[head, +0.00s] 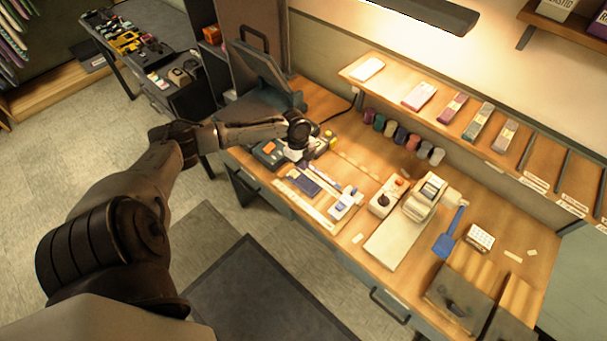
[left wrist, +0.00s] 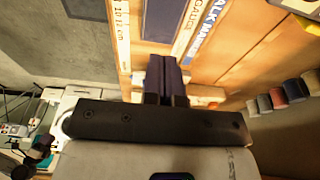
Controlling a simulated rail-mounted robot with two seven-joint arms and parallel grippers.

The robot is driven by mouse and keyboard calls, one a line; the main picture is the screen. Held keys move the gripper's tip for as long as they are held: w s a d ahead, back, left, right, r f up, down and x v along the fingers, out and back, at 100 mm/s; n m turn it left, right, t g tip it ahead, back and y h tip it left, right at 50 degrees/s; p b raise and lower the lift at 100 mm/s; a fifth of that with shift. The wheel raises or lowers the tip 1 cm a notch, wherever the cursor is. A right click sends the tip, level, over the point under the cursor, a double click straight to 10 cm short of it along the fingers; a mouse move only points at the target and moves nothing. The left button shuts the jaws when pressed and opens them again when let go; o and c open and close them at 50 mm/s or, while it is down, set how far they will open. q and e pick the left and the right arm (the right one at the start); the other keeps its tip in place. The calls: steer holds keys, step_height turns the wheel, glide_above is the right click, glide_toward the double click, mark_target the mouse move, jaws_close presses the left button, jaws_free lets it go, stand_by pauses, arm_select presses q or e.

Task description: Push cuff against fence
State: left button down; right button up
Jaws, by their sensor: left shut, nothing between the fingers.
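A dark blue-grey cuff (head: 304,182) lies flat on the workbench in the head view. In the left wrist view its near part (left wrist: 160,20) shows between a white scale strip (left wrist: 123,40) and a strip lettered GAUGE. My left gripper (head: 299,158) points down at the cuff's far end. Its fingers (left wrist: 166,72) are together with nothing between them. I cannot tell whether the fingertips touch the cuff. The long pale scale strip (head: 306,207) runs along the cuff's front side. I cannot tell for certain which strip is the fence. My right gripper is out of view.
A white-and-blue device (head: 345,203) stands right of the cuff, with a box with a black knob (head: 386,197) beyond it. Several coloured spools (head: 404,136) line the back below a shelf (head: 450,125). A dark machine (head: 268,152) stands left of the gripper.

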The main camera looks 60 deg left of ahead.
arm_select(q)
steer(key=shift+a+r, duration=0.2)
steer(key=shift+r, duration=0.95)
steer(key=shift+a+r, duration=0.15)
steer(key=shift+r, duration=1)
steer(key=c, duration=1.9)
jaws_free()
